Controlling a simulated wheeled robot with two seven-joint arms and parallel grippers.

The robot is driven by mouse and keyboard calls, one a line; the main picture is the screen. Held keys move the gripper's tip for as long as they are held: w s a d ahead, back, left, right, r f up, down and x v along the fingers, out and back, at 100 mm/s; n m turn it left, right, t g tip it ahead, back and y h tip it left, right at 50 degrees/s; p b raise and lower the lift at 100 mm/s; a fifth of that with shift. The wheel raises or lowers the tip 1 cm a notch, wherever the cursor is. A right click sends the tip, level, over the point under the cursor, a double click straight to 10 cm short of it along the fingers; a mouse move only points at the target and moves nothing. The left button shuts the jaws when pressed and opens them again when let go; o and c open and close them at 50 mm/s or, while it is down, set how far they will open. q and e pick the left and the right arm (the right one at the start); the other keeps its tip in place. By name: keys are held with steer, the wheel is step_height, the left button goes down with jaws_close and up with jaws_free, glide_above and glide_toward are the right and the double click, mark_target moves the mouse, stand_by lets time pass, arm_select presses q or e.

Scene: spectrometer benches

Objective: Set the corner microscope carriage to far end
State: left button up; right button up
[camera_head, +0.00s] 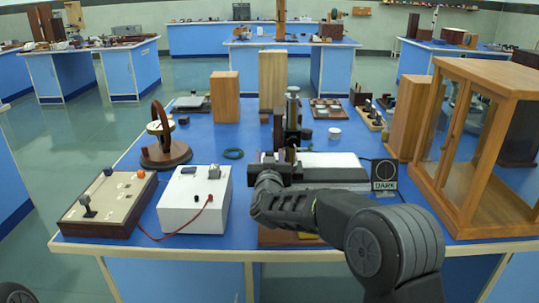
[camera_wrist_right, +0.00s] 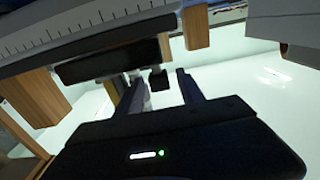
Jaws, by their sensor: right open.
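The microscope (camera_head: 292,108) stands upright on the near middle of the blue bench, with a dark column and a metal tube. My right gripper (camera_head: 285,165) is low in front of it and hides its base and carriage. In the right wrist view my right gripper (camera_wrist_right: 160,77) is open, its two dark fingers apart. A small black knob or post (camera_wrist_right: 158,80) shows between the fingertips; I cannot tell whether they touch it. A black block (camera_wrist_right: 108,60) is above it, below a pale graduated scale (camera_wrist_right: 80,28).
A white box (camera_head: 195,200) with a red lead and a switch box (camera_head: 108,203) stand to the left. A DARK sign (camera_head: 384,176) and a glazed wooden cabinet (camera_head: 470,150) stand to the right.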

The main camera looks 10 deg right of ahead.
steer(key=shift+w+d, duration=0.1)
steer(key=shift+w, duration=0.3)
steer(key=shift+c, duration=0.5)
jaws_close()
stand_by(0.7)
